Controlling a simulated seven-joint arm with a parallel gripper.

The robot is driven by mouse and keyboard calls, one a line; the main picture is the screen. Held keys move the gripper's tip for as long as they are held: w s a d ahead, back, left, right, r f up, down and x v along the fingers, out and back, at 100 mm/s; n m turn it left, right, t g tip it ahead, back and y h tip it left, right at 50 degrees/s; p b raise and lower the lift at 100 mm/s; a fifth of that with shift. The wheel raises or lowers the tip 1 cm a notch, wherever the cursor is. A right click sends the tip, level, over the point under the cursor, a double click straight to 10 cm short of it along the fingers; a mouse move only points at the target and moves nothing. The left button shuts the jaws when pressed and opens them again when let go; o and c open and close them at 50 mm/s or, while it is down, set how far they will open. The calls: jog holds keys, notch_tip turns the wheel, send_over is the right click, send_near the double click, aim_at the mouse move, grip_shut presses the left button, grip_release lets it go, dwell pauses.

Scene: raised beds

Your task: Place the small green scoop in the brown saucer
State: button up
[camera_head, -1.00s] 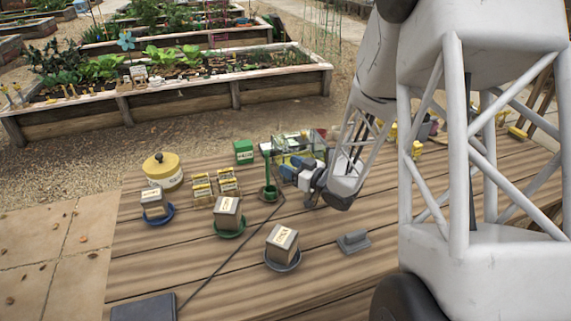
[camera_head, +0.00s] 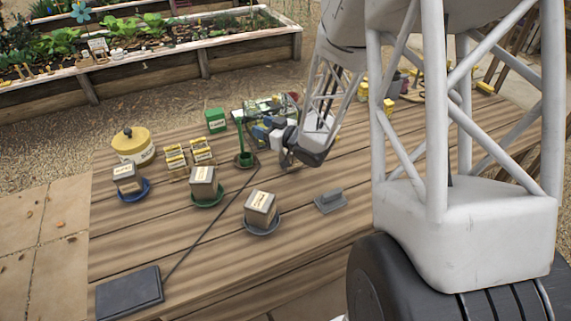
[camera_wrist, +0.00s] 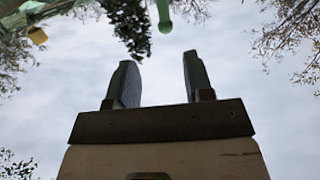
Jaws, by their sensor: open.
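The small green scoop (camera_head: 241,139) stands upright, handle up, with its lower end in the brown saucer (camera_head: 250,165), on the wooden table. Whether it touches the saucer floor is too small to tell. My gripper (camera_head: 261,129) is just right of the scoop's handle, its bluish fingers pointing left. In the wrist view my gripper (camera_wrist: 160,78) is open, with only sky between its fingers. A green stem with a rounded end (camera_wrist: 165,20), apparently the scoop's handle, shows beyond the fingertips, apart from them.
Grey labelled boxes stand in blue (camera_head: 148,192), green (camera_head: 208,202) and grey (camera_head: 264,231) saucers. A yellow lidded pot (camera_head: 133,148), yellow packets (camera_head: 202,151) and a green box (camera_head: 215,121) stand behind. A clear-looking bin is behind my gripper.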

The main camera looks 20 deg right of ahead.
jog(key=s+r+m+g+h, duration=0.4)
jog(key=s+r+m+h, duration=0.1)
jog(key=s+r+h, duration=0.55)
jog(key=s+a+r+g, duration=0.1)
jog(key=s+a+g, duration=0.1)
jog(key=s, duration=0.6)
jog(key=s+a+r+m+g+y, duration=0.1)
jog(key=s+a+r+g, duration=0.1)
jog(key=s, duration=0.6)
jog(key=s+a+r+g+y, duration=0.1)
jog(key=s+a+g, duration=0.3)
jog(key=s, duration=0.5)
jog(key=shift+r+m, duration=0.3)
jog(key=shift+r, duration=0.35)
